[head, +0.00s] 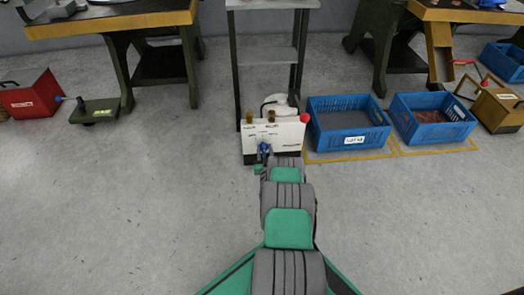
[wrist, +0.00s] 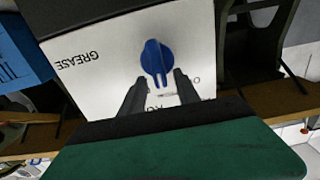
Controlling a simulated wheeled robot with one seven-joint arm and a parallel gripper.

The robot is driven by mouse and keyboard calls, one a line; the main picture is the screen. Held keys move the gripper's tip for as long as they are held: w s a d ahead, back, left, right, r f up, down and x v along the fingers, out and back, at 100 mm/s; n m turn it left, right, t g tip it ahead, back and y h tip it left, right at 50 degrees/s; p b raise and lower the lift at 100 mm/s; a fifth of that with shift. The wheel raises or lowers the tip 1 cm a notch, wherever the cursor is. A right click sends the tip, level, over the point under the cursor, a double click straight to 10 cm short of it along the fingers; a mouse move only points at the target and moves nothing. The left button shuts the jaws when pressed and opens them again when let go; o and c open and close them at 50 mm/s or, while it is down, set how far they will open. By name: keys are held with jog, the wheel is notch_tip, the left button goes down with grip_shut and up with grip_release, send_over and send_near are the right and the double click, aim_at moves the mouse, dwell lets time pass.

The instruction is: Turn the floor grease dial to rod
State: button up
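The blue grease dial (wrist: 154,58) sits on the white front panel (wrist: 100,62) of a floor unit, which stands in the head view (head: 286,138). In the wrist view, the panel's lettering is upside down, with "GREASE" to the left of the dial. Other lettering below the dial is partly hidden by my fingers. My gripper (wrist: 160,80) is open, its two dark fingertips apart at the lower end of the dial. I cannot tell whether they touch it. In the head view the dial (head: 264,149) shows small and blue just beyond my arm's end.
Two blue crates (head: 345,145) (head: 432,138) stand right of the unit inside yellow floor lines. A grey shelf stand (head: 236,75) is behind it. A red box (head: 32,96) and a green wheeled piece (head: 95,110) are at the left. The floor on both sides of my arm is clear.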

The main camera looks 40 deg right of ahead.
jog(key=shift+c, duration=0.5)
jog(key=shift+a, duration=0.1)
grip_shut()
jog(key=shift+s+d+f+m+b, duration=0.15)
jog(key=shift+m+b, duration=0.25)
jog(key=shift+m, duration=0.9)
jog(key=shift+s+d+f+m+b, duration=0.15)
jog(key=shift+d+m+b, duration=0.2)
jog(key=shift+m, duration=0.95)
jog(key=shift+s+d+m+b, duration=0.15)
jog(key=shift+m+b, duration=0.3)
jog(key=shift+m, duration=0.85)
jog(key=shift+o, duration=0.5)
grip_release()
